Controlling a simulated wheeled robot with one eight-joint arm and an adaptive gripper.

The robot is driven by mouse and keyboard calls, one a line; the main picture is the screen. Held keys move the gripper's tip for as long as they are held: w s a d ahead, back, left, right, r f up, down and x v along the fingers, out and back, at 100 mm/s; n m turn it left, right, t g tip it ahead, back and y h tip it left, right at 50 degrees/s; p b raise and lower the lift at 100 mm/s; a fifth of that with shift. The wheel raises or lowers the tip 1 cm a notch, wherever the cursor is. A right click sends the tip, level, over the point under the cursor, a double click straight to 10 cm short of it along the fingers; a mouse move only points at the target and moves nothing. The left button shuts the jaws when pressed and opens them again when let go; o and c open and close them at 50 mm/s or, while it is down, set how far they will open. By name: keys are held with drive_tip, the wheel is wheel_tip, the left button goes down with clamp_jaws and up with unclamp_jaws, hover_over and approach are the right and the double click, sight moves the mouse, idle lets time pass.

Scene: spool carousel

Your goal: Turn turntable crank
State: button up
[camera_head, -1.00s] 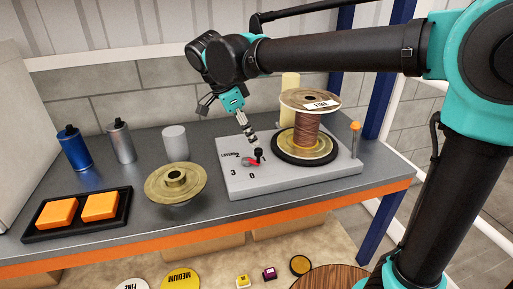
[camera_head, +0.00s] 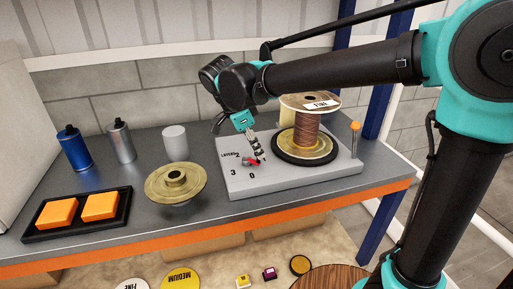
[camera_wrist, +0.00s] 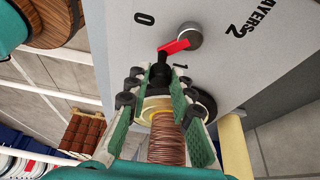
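The crank is a red arm (camera_wrist: 174,46) on a silver hub (camera_wrist: 190,35), with an upright black handle (camera_wrist: 159,74). It sits on the grey turntable base (camera_head: 300,184), among the printed numbers; in the wrist view the arm points between 0 and 1. In the head view my gripper (camera_head: 256,154) is over the crank and hides its handle. In the wrist view the fingertips of my gripper (camera_wrist: 155,78) stand either side of the handle; they look open, with contact unclear. The copper wire spool (camera_head: 306,130) stands on the round turntable to the right.
An orange-topped post (camera_head: 355,127) rises at the base's right end. A brass flanged disc (camera_head: 175,183), a white cup (camera_head: 175,142), two bottles and a black tray (camera_head: 78,230) of orange blocks are to the left. Bench space shows between cup and base.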

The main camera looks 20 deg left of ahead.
clamp_jaws()
drive_tip(key=shift+w+n, duration=0.1)
drive_tip(key=shift+n, duration=0.2)
